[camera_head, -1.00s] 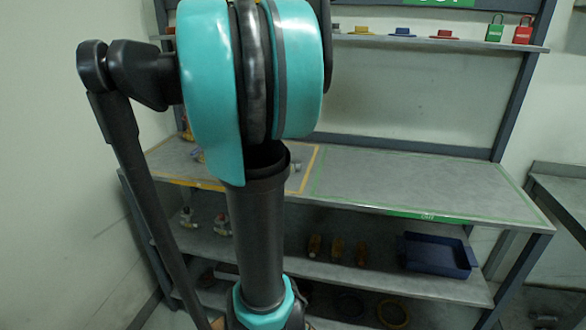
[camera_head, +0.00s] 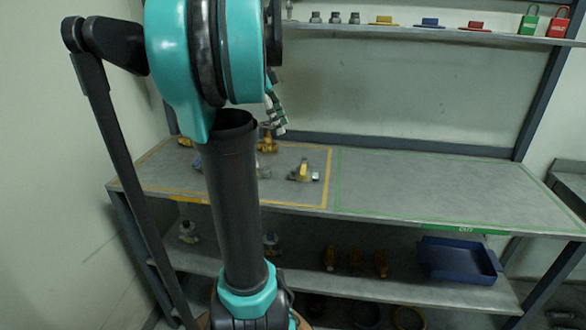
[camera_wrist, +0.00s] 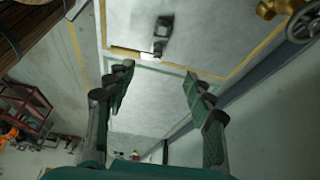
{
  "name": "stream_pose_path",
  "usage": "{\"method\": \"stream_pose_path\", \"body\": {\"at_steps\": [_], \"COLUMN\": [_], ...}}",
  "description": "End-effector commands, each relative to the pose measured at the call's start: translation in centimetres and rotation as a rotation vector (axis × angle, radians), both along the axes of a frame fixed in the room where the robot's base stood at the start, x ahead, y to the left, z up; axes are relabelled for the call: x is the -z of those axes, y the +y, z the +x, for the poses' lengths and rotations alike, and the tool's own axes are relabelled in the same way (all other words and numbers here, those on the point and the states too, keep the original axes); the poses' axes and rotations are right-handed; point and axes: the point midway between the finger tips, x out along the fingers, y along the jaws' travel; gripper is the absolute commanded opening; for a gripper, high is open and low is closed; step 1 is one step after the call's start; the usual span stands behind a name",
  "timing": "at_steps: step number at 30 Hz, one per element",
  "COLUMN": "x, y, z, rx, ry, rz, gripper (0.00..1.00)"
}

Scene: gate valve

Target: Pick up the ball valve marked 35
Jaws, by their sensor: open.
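My gripper (camera_wrist: 158,76) is open and empty in the wrist view, its two green-padded fingers spread. In the head view the gripper (camera_head: 275,112) shows partly beside my arm, above the bench. A small grey valve with a yellow handle (camera_head: 302,173) lies on the yellow-outlined left area of the bench. A brass valve (camera_head: 267,143) stands farther back on the bench; a brass handwheel valve (camera_wrist: 277,8) shows top right in the wrist view. No 35 marking is readable.
The green-outlined right half of the bench (camera_head: 430,185) is clear. A blue tray (camera_head: 458,262) and several brass parts (camera_head: 354,262) sit on the shelf below. An upper shelf (camera_head: 400,31) holds small parts and padlocks. My arm hides part of the bench's left side.

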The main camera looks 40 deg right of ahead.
Motion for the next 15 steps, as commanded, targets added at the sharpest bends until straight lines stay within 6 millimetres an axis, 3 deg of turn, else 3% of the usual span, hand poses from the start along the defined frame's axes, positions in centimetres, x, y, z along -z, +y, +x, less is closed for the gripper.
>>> {"method": "stream_pose_path", "body": {"at_steps": [5, 15], "x": [1.2, 7.3], "y": [-0.4, -2.0], "z": [-0.4, -2.3], "rx": [0.003, 0.003], "ry": [0.001, 0.000], "rz": [-0.001, 0.000], "gripper": [0.53, 0.53]}}
